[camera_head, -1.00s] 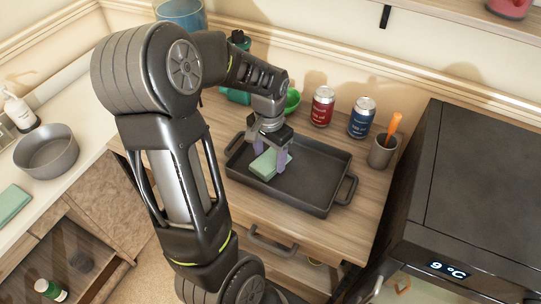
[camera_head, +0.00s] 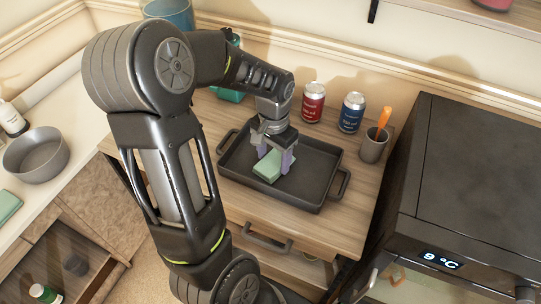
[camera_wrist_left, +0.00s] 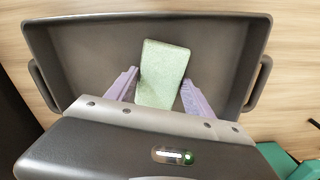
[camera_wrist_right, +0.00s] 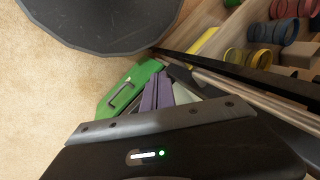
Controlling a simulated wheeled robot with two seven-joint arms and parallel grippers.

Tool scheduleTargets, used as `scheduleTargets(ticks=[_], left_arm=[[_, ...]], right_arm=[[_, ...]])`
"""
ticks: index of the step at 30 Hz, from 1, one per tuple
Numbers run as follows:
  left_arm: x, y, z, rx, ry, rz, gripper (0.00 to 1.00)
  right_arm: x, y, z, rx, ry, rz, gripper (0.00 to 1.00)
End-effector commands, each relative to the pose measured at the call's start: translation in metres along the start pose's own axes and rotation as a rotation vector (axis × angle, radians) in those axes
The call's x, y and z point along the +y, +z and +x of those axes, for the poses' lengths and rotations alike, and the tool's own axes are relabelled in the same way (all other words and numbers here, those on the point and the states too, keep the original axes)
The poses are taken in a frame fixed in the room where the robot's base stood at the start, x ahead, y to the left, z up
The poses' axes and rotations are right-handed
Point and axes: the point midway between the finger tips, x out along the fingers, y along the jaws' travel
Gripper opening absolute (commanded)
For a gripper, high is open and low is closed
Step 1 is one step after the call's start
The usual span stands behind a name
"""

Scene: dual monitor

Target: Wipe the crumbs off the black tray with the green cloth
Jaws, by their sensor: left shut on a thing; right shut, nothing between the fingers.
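The black tray (camera_head: 312,182) lies on the wooden counter in the head view, with a handle at each end. The green cloth (camera_head: 267,171), a folded block, is inside it, low at the tray floor. My left gripper (camera_head: 274,163) points down into the tray and is shut on the cloth. In the left wrist view the cloth (camera_wrist_left: 162,72) is between the purple fingers, over the tray floor (camera_wrist_left: 90,62). I cannot make out any crumbs. My right gripper (camera_wrist_right: 160,82) shows only in the right wrist view, shut and empty, away from the tray.
A red can (camera_head: 313,102), a blue can (camera_head: 352,113) and a grey cup (camera_head: 374,146) stand behind the tray. A dark appliance (camera_head: 470,190) is at the right. A green case (camera_wrist_right: 125,92) and an open drawer with rolls (camera_wrist_right: 235,57) are near my right gripper.

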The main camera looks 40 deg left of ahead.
Motion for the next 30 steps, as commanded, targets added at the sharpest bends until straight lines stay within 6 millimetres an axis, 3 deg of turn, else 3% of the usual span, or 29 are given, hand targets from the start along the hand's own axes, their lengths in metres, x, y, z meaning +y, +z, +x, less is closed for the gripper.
scheduleTargets(ticks=[7,19,30], left_arm=[[0.003,-0.001,0.000,0.001,0.000,0.000,0.29],[0.032,-0.008,0.003,0.000,0.000,0.000,0.29],[0.035,-0.007,0.005,-0.004,0.003,0.001,0.29]], right_arm=[[0.000,0.000,0.000,0.000,0.000,0.000,0.00],[0.001,0.000,0.003,0.000,0.000,0.000,0.00],[0.001,0.000,0.003,0.000,0.000,0.000,0.00]])
